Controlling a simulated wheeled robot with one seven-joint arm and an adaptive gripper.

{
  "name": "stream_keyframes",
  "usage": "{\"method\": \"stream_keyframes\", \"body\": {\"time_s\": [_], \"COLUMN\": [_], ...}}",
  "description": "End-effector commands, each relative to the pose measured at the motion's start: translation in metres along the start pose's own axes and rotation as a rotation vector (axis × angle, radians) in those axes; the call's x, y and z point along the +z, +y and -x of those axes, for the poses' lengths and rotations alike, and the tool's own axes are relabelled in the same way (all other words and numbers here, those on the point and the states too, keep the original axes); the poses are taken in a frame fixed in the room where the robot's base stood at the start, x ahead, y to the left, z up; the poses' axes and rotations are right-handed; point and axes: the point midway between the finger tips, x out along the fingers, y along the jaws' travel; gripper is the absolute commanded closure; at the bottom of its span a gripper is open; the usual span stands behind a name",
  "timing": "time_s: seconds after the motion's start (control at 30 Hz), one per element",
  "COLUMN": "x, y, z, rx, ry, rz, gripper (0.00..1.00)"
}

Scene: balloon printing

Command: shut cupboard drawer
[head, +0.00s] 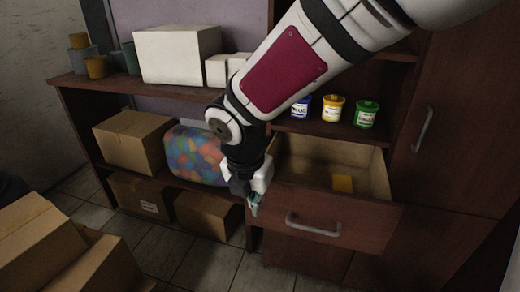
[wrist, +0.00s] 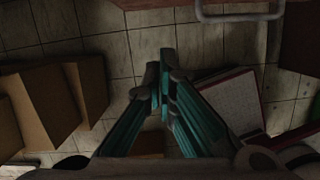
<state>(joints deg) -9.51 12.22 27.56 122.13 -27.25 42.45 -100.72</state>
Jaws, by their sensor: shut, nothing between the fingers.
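The cupboard drawer (head: 330,215) is pulled open from the dark wood cupboard in the head view. In the wrist view the handle (wrist: 240,14) shows at the top edge. My gripper (head: 254,204) is shut and empty, pointing down at the left end of the drawer front. Its teal fingers (wrist: 163,75) come together in the wrist view. I cannot tell whether it touches the drawer.
Cardboard boxes (head: 45,245) stand at the lower left. Shelves left of the drawer hold boxes and a colourful bag (head: 196,155). Three small tubs, one yellow (head: 333,108), sit above the drawer.

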Motion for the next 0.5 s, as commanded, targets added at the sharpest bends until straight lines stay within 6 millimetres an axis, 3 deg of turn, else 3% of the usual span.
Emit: {"method": "stream_keyframes", "body": {"time_s": [0.1, 0.27, 0.5], "x": [-0.005, -0.006, -0.006], "y": [0.012, 0.014, 0.015], "z": [-0.005, -0.018, -0.062], "rx": [0.016, 0.018, 0.016], "ry": [0.010, 0.011, 0.013], "rz": [0.084, 0.101, 0.099], "gripper": [1.00, 1.00, 1.00]}}
